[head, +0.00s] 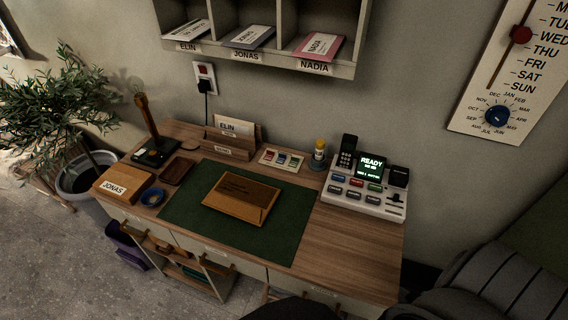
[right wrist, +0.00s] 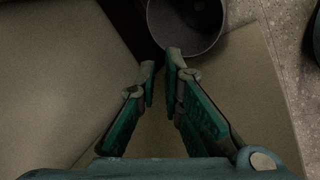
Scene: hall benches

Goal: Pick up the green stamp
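A pale card or tray (head: 281,159) with several small coloured pieces lies at the back of the desk; these may be stamps, but they are too small to tell which is the green one. My right gripper (right wrist: 161,62) shows in the right wrist view, its teal-padded fingers partly open with a narrow empty gap between the tips. It points down past pale panels, away from the desk top items. My left gripper is not in view.
The wooden desk (head: 355,236) carries a green mat (head: 290,235) with a wooden box (head: 241,198) on it. A button console (head: 365,194) stands right, a letter holder (head: 230,143) at the back. A round grey bin (right wrist: 190,42) shows near the right gripper.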

